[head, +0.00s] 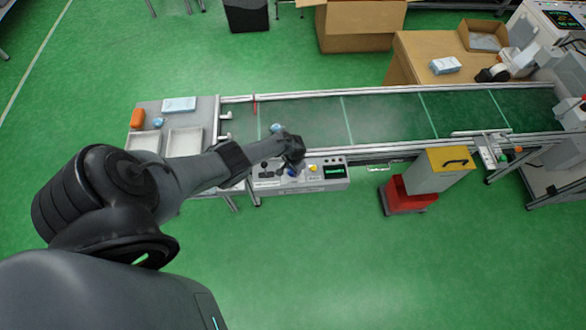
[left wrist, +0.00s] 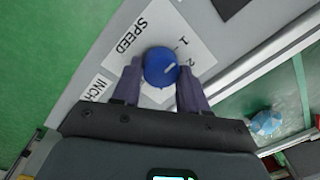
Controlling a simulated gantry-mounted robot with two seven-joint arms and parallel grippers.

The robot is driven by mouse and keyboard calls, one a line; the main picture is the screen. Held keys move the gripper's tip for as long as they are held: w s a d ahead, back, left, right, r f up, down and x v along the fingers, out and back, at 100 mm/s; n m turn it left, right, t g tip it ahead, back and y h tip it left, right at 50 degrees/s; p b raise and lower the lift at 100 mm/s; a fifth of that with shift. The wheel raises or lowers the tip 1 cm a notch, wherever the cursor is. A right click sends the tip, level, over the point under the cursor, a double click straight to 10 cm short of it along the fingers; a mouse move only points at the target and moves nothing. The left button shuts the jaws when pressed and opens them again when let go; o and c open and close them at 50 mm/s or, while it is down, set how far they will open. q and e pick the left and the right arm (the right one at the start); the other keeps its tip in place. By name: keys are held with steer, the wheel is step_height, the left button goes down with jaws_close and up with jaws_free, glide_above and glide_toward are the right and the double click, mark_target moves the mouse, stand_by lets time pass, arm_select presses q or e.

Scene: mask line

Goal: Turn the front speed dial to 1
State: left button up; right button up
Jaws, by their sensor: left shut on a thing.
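The blue speed dial (left wrist: 160,67) sits on a white label plate (left wrist: 137,42) printed SPEED, with the numbers 1 and 2 beside it. A short white mark on the dial slants up and to the right, roughly towards the side where the 2 is printed. My left gripper (left wrist: 161,84) has one finger on each side of the dial and is shut on it. In the head view my left gripper (head: 293,163) is over the control panel (head: 325,185) at the conveyor's front, where the dial (head: 292,173) is mostly covered. My right gripper is not in view.
The conveyor (head: 385,116) runs behind the panel, with a small blue item (head: 276,128) near its left end. A side table (head: 208,108) with trays stands at the left. A red and yellow-topped bin (head: 407,193) stands right of the panel. The green floor in front is clear.

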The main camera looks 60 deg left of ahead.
arm_select(q)
steer(key=o, duration=1.1)
steer(key=shift+c, duration=0.2)
steer(key=shift+r, duration=0.15)
step_height(320, 180, up, 10)
steer(key=p, duration=0.7)
steer(key=shift+d+r, duration=0.25)
